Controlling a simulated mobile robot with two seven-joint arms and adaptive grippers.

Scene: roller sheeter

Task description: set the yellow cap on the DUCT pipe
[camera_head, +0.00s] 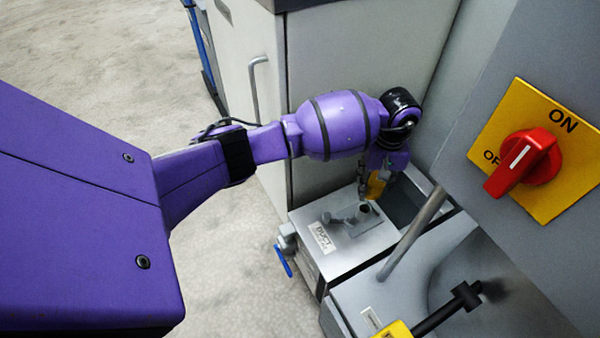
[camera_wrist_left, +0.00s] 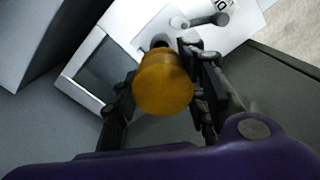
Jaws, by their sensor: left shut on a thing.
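My left gripper (camera_head: 377,180) is shut on the yellow cap (camera_head: 376,187), which fills the space between its fingers in the left wrist view (camera_wrist_left: 165,85). The gripper holds the cap by its sides just behind and above the short DUCT pipe (camera_head: 364,209). The pipe stands upright with a dark open mouth on a grey metal box (camera_head: 335,255) with a DUCT label. In the wrist view the cap hides most of the pipe; a dark bit of it (camera_wrist_left: 160,41) shows beyond the cap. The cap looks apart from the pipe. My right gripper is not in view.
A small lever fitting (camera_head: 330,218) sits beside the pipe. An open recess (camera_head: 405,200) lies right of the box top. A slanted grey rod (camera_head: 412,233) stands close by. A red ON/OFF switch (camera_head: 525,160) is at right, a pale cabinet (camera_head: 345,60) behind.

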